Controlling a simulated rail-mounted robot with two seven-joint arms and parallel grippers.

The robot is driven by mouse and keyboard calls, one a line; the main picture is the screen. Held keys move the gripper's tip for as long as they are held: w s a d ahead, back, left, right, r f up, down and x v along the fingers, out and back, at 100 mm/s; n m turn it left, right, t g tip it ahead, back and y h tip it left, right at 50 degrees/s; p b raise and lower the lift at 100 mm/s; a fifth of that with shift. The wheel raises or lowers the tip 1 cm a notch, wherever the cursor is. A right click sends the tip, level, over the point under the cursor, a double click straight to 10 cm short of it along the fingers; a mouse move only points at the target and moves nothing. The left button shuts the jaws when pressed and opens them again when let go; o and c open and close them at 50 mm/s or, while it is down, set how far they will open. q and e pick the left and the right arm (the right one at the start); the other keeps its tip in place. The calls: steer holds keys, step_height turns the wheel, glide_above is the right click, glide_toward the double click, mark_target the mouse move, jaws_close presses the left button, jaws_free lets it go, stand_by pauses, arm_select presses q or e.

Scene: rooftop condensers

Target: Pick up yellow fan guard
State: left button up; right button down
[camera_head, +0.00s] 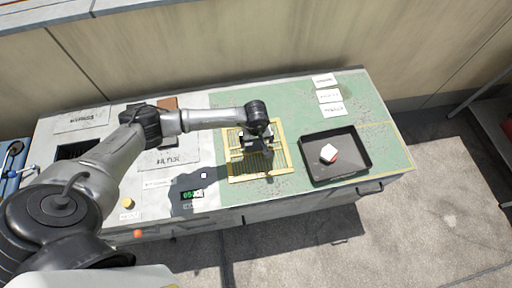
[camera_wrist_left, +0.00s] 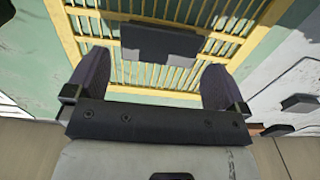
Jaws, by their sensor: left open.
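The yellow fan guard (camera_head: 238,168) is a square barred frame lying on the green part of the bench top. A dark rectangular block (camera_wrist_left: 158,40) sits at its middle in the left wrist view, where the guard's yellow bars (camera_wrist_left: 150,75) fill most of the upper picture. My left gripper (camera_head: 262,160) is over the guard and hides part of it in the head view. Its two dark fingers are apart in the left wrist view (camera_wrist_left: 158,85), one on each side of the dark block, with nothing seen between the tips. I cannot tell whether they touch the guard. My right gripper is not in view.
A green display (camera_head: 191,195) and a yellow knob (camera_head: 128,203) are at the left. A wall runs behind the bench.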

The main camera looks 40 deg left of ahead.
mark_target(256, 145)
arm_select(q)
steer(key=shift+f, duration=1.95)
steer(key=shift+c, duration=0.5)
steer(key=c, duration=0.7)
steer(key=shift+r, duration=0.1)
